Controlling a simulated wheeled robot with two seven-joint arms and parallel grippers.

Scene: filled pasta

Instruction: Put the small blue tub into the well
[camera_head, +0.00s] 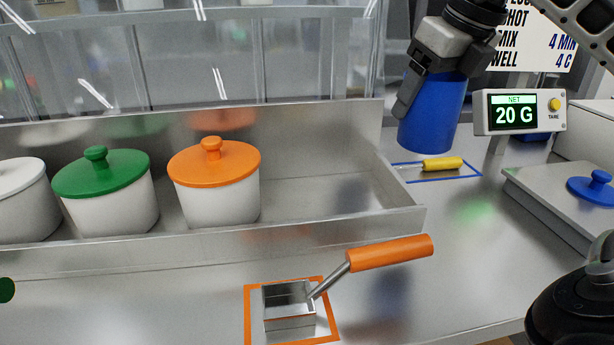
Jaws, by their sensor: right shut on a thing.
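My right gripper (432,80) comes in from the top right and is shut on the small blue tub (431,115). The tub is a plain blue cylinder, slightly tilted in view, held above the counter just right of the trough's end. The gripper covers part of its top. The well appears to be the long steel trough (315,228) in the middle. White tubs with an orange lid (214,161), a green lid (101,174) and a white lid (22,175) stand in its left part. Its right part is empty. My left gripper is not in view.
An orange-handled square scoop (390,252) lies in an orange outline in front of the trough. A yellow-handled tool (442,163) lies in a blue outline behind right. A scale display (520,112) reads 20 G.

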